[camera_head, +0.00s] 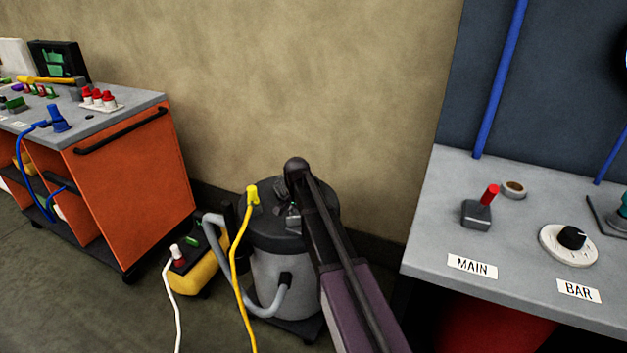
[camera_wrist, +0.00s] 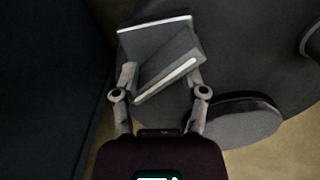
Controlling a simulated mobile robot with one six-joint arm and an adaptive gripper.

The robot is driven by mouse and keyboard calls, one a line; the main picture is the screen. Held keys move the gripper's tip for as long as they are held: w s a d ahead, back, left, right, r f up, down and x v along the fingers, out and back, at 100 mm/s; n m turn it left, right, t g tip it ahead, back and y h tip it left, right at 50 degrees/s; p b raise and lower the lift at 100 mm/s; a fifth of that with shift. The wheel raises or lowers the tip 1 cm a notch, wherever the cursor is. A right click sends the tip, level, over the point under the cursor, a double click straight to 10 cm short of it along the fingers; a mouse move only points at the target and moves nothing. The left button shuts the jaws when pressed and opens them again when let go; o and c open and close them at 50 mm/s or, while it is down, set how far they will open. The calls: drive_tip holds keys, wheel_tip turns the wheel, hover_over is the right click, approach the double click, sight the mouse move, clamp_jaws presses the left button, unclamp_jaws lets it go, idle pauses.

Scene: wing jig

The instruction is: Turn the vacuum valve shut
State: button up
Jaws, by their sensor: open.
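A small grey block with a red-tipped lever (camera_head: 480,207) stands on the right bench behind a label reading MAIN; I cannot tell for sure whether this is the vacuum valve. My gripper (camera_head: 291,214) is low over the dark lid of a grey drum-shaped vacuum (camera_head: 262,240), well left of that bench, partly hidden by my arm. In the wrist view my gripper (camera_wrist: 163,75) is open. A flat grey angled piece with a pale edge (camera_wrist: 168,80) shows between the fingers; I cannot tell whether it touches them. A round dark grey part (camera_wrist: 242,122) lies to their right.
The right bench (camera_head: 430,235) also holds a dial (camera_head: 570,242) by a BAR label and a tape roll (camera_head: 514,188). A yellow-black unit (camera_head: 195,270) and a yellow hose (camera_head: 236,265) are left of the vacuum. An orange cart (camera_head: 135,185) stands farther left.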

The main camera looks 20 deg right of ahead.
drive_tip(key=shift+n, duration=0.7)
drive_tip(key=shift+r+p, duration=0.4)
wheel_tip(320, 180, up, 13)
drive_tip(key=p, duration=1.3)
drive_tip(key=s+r+n+p, duration=0.6)
drive_tip(key=s+r+p, duration=0.7)
drive_tip(key=s, duration=0.5)
drive_tip(key=shift+d, duration=0.2)
drive_tip(key=shift+w, duration=0.15)
drive_tip(key=n+b, duration=1.4)
drive_tip(key=n, duration=0.7)
hover_over(298, 216)
wheel_tip(298, 216, down, 14)
drive_tip(key=shift+r, duration=0.15)
drive_tip(key=shift+f, duration=0.2)
